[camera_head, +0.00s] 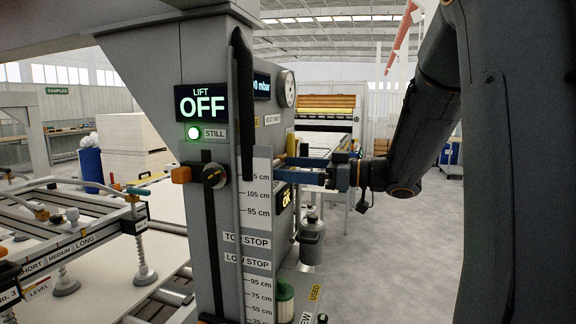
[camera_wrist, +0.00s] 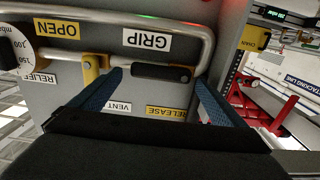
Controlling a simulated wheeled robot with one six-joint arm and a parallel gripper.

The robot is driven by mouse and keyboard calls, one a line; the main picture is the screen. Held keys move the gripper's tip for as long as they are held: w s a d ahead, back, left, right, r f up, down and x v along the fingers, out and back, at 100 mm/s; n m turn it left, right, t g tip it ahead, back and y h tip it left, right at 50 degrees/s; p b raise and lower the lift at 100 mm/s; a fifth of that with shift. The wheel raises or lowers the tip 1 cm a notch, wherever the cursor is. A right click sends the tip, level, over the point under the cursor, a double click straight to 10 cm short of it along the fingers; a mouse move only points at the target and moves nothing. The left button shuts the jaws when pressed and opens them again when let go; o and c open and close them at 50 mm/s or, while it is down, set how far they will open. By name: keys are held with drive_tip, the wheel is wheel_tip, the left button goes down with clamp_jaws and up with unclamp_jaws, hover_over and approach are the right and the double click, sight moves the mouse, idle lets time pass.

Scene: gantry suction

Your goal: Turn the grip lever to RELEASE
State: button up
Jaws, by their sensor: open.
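The grip lever (camera_wrist: 160,73) is a black handle on a panel in the wrist view. It lies roughly level in the picture, between the GRIP label (camera_wrist: 147,40) above and the yellow RELEASE label (camera_wrist: 166,113) below. My gripper (camera_wrist: 158,78) is open, with one blue finger beyond each end of the handle. I cannot tell whether either finger touches it. In the head view my gripper (camera_head: 304,170) reaches left to the right side of the grey column (camera_head: 213,255). The lever cannot be made out there.
A bent metal guard tube (camera_wrist: 110,17) runs around the lever. A yellow bracket (camera_wrist: 91,69) sits left of it, by the OPEN label. The lift display (camera_head: 201,104) reads OFF, with a lit green lamp (camera_head: 193,133) marked STILL. A suction frame (camera_head: 75,235) stands left.

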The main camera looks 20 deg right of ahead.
drive_tip(key=shift+w+a, duration=0.1)
drive_tip(key=c, duration=1.5)
